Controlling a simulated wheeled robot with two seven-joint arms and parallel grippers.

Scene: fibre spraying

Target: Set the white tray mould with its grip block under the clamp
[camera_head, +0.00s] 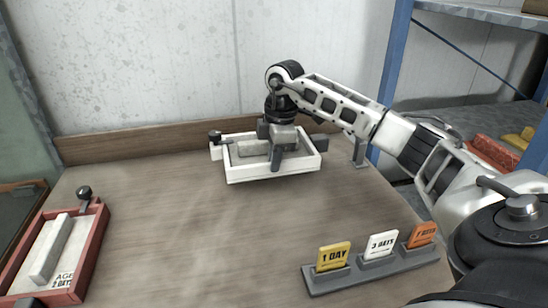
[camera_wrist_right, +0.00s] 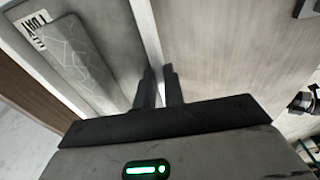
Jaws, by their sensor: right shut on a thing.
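A black knob (camera_head: 215,136) stands at the tray's left end. My right gripper (camera_head: 277,160) reaches down over the tray. In the wrist view its fingers (camera_wrist_right: 159,88) are shut on the tray's white wall (camera_wrist_right: 149,40). I cannot clearly make out the clamp. My left gripper is out of view.
A red tray (camera_head: 88,250) with a pale block and an "AGE 2 DAYS" label is at the left. A grey rack (camera_head: 350,279) with yellow, white and orange tags stands at the front right. The table middle is clear. A blue shelf post (camera_head: 391,70) rises behind my right arm.

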